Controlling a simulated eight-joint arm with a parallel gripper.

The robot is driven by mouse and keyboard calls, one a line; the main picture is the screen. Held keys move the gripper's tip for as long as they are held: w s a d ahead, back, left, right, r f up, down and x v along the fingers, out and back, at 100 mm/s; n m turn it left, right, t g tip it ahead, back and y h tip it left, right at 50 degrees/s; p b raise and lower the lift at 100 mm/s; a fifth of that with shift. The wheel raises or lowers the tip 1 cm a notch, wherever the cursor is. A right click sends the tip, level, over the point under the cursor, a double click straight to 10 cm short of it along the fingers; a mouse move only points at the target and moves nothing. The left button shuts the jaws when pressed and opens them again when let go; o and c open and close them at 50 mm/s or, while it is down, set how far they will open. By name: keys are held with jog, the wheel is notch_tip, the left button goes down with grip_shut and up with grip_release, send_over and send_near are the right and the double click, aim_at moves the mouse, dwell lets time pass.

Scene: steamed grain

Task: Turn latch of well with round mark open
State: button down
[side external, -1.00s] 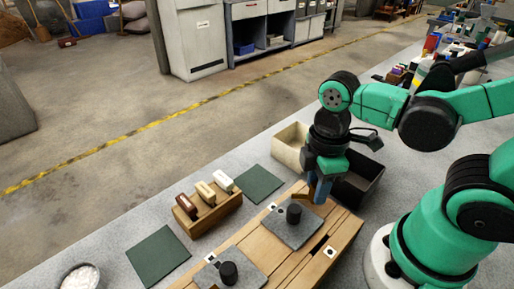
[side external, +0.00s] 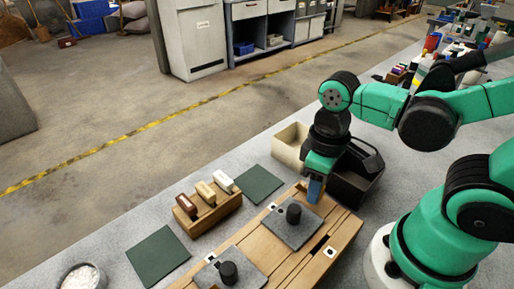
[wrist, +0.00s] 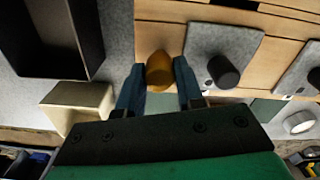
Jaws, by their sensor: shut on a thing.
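The wooden box (side external: 342,226) has grey lids with black knobs and small white tags with dark marks. The far lid (side external: 308,228) and its knob (side external: 293,214) lie just in front of my gripper (side external: 314,193). In the wrist view, my gripper (wrist: 159,88) has its blue fingers on both sides of an orange-brown latch (wrist: 159,68) at the box's end and is shut on it. The far lid also shows there (wrist: 238,45), beside the latch. The side view hides the latch behind the fingers. I cannot make out the tag shapes clearly.
A cream bin (side external: 291,146) and a black bin (side external: 352,185) stand behind the gripper. A wooden rack (side external: 209,212) with brown, tan and white blocks stands left. Dark green mats (side external: 257,184) lie on the grey bench. A bowl of white grain (side external: 82,278) is at front left.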

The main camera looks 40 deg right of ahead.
dwell(0.5)
jog(key=c, duration=0.6)
grip_release()
jog(key=shift+o, duration=0.2)
jog(key=shift+r, duration=2.85)
